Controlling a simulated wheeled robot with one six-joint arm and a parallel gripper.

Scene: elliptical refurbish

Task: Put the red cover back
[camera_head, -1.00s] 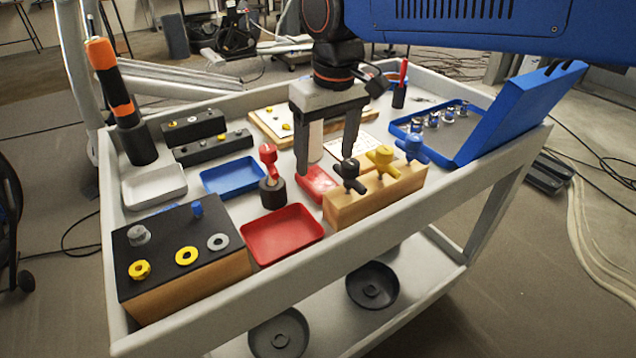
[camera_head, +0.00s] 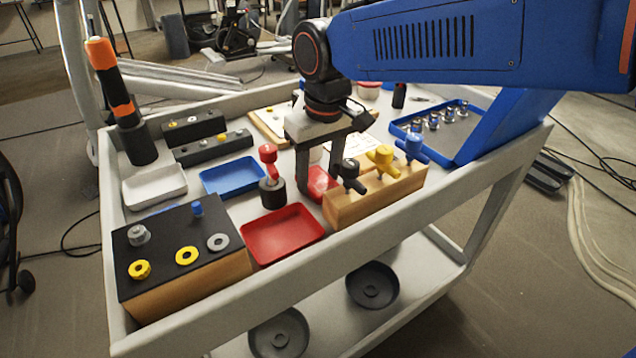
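A flat red piece (camera_head: 318,180), which looks like a small tray or cover, lies on the cart top left of the wooden block. A red T-shaped piece (camera_head: 268,154) stands upright in a round black base (camera_head: 272,193). I cannot tell which of these is the red cover. My gripper (camera_head: 321,184) points down with its fingers apart, just right of the red T-shaped piece and by the flat red piece. The fingers hide part of the flat red piece. I see nothing held between them.
The wooden block (camera_head: 372,203) carries black, yellow and blue T-shaped pieces close right of my gripper. A red tray (camera_head: 283,250) lies in front, a blue tray (camera_head: 222,187) behind left. The cart's raised front rim (camera_head: 375,232) and a black-topped block (camera_head: 160,268) border the area.

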